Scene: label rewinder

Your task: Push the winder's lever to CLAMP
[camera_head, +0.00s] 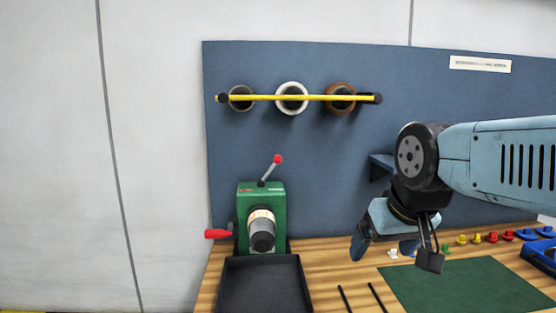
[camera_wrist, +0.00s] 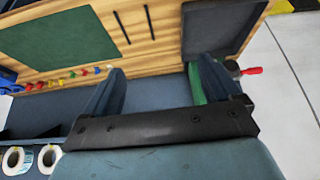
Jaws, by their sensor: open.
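The green winder (camera_head: 262,200) stands at the left end of the wooden bench. Its lever (camera_head: 269,168), a thin rod with a red knob, rises from the top and leans to the right. A grey core (camera_head: 262,234) sticks out of its front. My gripper (camera_head: 383,247) is open and empty, to the right of the winder, apart from it and lower than the lever. In the wrist view my gripper (camera_wrist: 158,85) shows its fingers spread. A green strip of the winder (camera_wrist: 194,85) shows beside one finger; the lever cannot be made out there.
A red crank handle (camera_head: 217,234) juts from the winder's left side. A black tray (camera_head: 263,285) lies in front. A yellow bar (camera_head: 310,98) with several rolls crosses the blue back panel (camera_head: 300,150). A green mat (camera_head: 465,285) and small coloured pieces (camera_head: 476,238) lie right.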

